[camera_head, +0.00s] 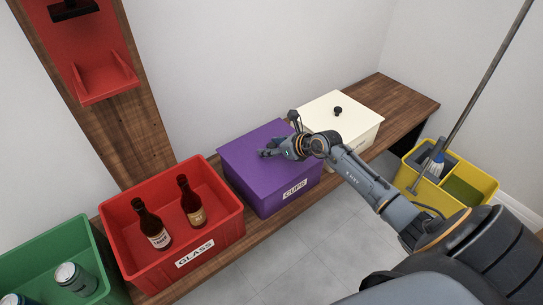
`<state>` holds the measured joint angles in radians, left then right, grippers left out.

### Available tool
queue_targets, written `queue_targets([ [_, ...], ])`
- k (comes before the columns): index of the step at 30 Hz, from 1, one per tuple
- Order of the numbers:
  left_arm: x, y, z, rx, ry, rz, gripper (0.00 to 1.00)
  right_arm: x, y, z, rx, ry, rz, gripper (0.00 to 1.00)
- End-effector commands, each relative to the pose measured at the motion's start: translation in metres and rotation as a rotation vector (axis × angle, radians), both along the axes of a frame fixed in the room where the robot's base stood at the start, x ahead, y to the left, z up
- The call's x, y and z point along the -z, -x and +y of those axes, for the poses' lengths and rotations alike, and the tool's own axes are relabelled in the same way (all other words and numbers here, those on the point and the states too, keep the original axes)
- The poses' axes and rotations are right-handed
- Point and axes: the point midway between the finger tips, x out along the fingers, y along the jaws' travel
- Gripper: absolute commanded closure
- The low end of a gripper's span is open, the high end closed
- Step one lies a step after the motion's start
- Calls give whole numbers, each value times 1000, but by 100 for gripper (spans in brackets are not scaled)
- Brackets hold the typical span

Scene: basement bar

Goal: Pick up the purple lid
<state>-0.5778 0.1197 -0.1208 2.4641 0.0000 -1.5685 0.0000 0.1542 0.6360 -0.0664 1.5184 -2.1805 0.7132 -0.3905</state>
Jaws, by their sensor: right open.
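The purple lid (245,147) lies on the purple box (283,196) labelled "CUPS", near the middle of the camera_head view. My right gripper (265,153) reaches in from the right and is over the lid's middle, its fingers open. Its hand hides part of the lid's right side, and any knob there cannot be made out. I cannot tell whether the fingers touch the lid. My left gripper is not in view.
A red "GLASS" crate (226,229) with two bottles stands left of the purple box. A green crate (77,232) with cans is farther left. A white lidded box (361,108) with a black knob stands right. A yellow mop bucket (484,178) is at far right.

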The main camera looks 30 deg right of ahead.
Motion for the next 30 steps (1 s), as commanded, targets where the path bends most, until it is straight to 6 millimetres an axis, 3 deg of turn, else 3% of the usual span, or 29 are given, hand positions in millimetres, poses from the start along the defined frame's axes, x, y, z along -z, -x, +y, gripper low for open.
queue_targets([
  [6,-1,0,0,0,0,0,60,0,-1,0,0,0,0,46],
  [15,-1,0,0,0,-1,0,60,0,0,0,0,0,0,100],
  [30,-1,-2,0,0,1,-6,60,-8,-1,0,0,1,-2,100],
])
